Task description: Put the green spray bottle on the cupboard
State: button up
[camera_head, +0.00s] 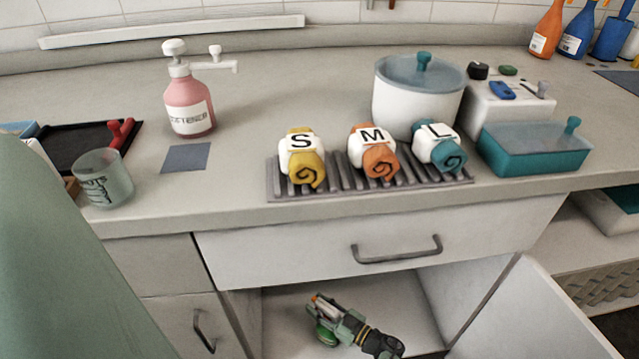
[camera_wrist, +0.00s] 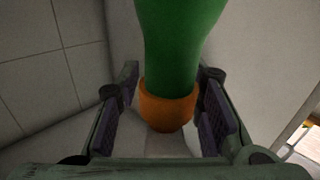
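The green spray bottle (camera_wrist: 178,45) shows in the wrist view as a green body with an orange part (camera_wrist: 167,105) at its near end. My gripper (camera_wrist: 168,100) has one finger on each side of the orange part. The fingers are close to it, but I cannot tell whether both pads press on it. In the head view, my gripper (camera_head: 332,312) is low inside the open cupboard (camera_head: 415,310) under the drawer. Small green and orange patches show at its fingers. Most of the bottle is hidden there.
An open cupboard door (camera_head: 530,315) stands at the right. The drawer (camera_head: 380,235) above is shut. The counter holds a pink softener bottle (camera_head: 188,105), a glass (camera_head: 103,180), rolled towels on a rack (camera_head: 330,183) and a white pot (camera_head: 415,100). Bare counter lies behind the towels.

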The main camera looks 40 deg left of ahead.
jog(key=shift+r, duration=0.3)
jog(key=w+d, duration=0.1)
jog(key=d, duration=1.1)
jog(key=shift+f+p, duration=0.15)
jog(key=shift+p, duration=0.25)
jog(key=shift+w, duration=0.1)
